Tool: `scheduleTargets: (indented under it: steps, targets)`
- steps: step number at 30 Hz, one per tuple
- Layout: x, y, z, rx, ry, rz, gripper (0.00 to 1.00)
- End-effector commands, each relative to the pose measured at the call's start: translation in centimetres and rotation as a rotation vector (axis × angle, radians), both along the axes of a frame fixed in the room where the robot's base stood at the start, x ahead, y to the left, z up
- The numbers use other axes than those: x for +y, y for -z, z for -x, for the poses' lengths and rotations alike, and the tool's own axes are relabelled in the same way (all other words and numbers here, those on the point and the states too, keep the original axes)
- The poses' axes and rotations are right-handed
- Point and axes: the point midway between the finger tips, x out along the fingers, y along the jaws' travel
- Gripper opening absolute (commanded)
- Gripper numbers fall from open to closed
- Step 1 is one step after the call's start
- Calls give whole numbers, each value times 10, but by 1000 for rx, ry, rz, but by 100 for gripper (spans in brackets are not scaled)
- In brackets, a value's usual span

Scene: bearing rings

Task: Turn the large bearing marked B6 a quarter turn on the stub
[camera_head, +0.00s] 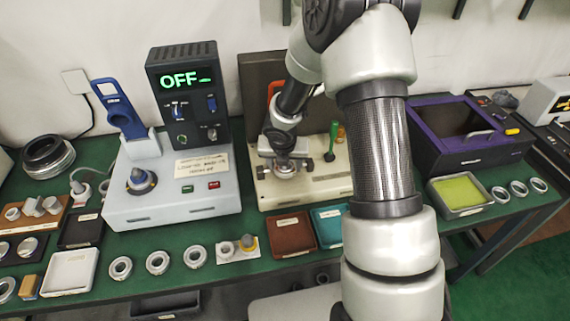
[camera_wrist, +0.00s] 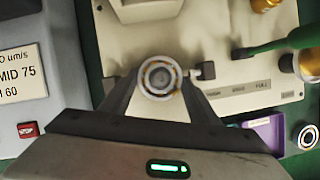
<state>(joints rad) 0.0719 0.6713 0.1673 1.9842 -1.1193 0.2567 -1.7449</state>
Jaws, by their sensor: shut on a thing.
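A bearing ring (camera_wrist: 160,77) sits between my fingertips in the wrist view, seen from above around a round centre. It is at the stub on the cream tester (camera_head: 325,188), and only a silvery edge of it (camera_head: 285,172) shows under my gripper in the head view. My gripper (camera_head: 287,155) is shut on this bearing, one finger on each side. No B6 mark can be read. The stub is mostly hidden by the ring and the gripper.
A green-knobbed lever (camera_head: 330,146) stands right of my gripper. The grey heater (camera_head: 185,205) with an OFF display is to the left. Brown (camera_head: 292,234) and teal (camera_head: 328,226) trays lie in front. Loose rings (camera_head: 158,262) lie on the green bench.

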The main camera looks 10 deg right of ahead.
Motion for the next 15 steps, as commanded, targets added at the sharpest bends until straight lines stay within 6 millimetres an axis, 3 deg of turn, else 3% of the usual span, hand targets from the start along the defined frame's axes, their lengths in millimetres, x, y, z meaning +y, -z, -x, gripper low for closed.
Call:
scheduleTargets:
  steps: [15]
  targets:
    - [-3,0,1,3,-159,0,17]
